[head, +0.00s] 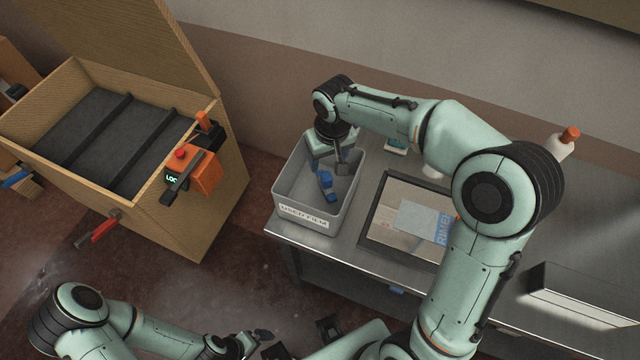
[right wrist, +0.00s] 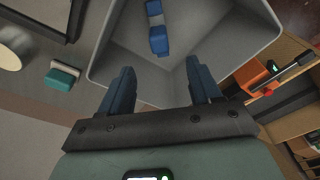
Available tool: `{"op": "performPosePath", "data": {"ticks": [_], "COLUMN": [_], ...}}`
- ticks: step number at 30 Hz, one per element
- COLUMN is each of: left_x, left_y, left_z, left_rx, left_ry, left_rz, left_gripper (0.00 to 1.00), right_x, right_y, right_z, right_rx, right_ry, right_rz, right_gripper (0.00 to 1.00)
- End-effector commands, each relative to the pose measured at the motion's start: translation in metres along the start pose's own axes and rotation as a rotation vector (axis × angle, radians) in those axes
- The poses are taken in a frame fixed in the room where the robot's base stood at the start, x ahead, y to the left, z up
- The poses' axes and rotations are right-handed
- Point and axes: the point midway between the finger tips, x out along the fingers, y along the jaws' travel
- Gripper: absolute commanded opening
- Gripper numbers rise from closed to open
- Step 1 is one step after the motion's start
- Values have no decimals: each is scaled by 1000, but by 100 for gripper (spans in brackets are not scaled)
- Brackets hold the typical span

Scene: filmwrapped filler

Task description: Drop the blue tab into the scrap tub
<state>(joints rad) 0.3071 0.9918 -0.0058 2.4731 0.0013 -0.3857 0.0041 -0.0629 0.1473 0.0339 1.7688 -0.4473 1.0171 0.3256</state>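The grey scrap tub (head: 352,199) stands at the left end of the metal bench, with a white label on its front. The blue tab (head: 326,186) shows within the tub's walls, below my right gripper (head: 329,163). The right wrist view also shows the tab (right wrist: 158,40) in the tub (right wrist: 231,40), beyond the fingertips and apart from them. I cannot tell whether it rests on the floor. My right gripper (right wrist: 160,88) is open and empty, its dark blue fingers spread over the tub. My left gripper (head: 268,343) is low at the bottom edge, fingers apart and empty.
A dark-framed tray (head: 366,235) with a printed sheet lies right of the tub on the bench (head: 300,243). A white bottle with an orange cap (head: 571,133) stands at the back right. A large open-lidded cardboard-coloured box (head: 205,225) with an orange device (head: 206,172) stands left.

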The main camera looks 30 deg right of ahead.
Motion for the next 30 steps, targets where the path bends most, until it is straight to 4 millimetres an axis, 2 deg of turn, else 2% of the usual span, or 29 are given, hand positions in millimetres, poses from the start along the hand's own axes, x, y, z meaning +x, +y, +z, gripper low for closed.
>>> {"op": "performPosePath", "data": {"ticks": [6,10,21,25,30], "left_x": [0,-2,-14,-18,-21], "left_y": [0,1,7,9,10], "left_z": [0,-1,-5,-7,-8], "left_rx": [0,0,3,4,4], "left_ry": [0,1,8,11,13], "left_rz": [0,0,3,4,4], "left_gripper": [100,100,100,100,100], "right_x": [-2,-15,-96,-118,-132], "right_y": [0,0,0,0,0], "right_z": [0,-1,-1,-1,0], "right_rx": [0,0,-1,0,-1], "right_ry": [1,4,5,4,2], "right_rz": [0,0,-1,-1,0], "right_gripper": [63,63,63,63,63]}}
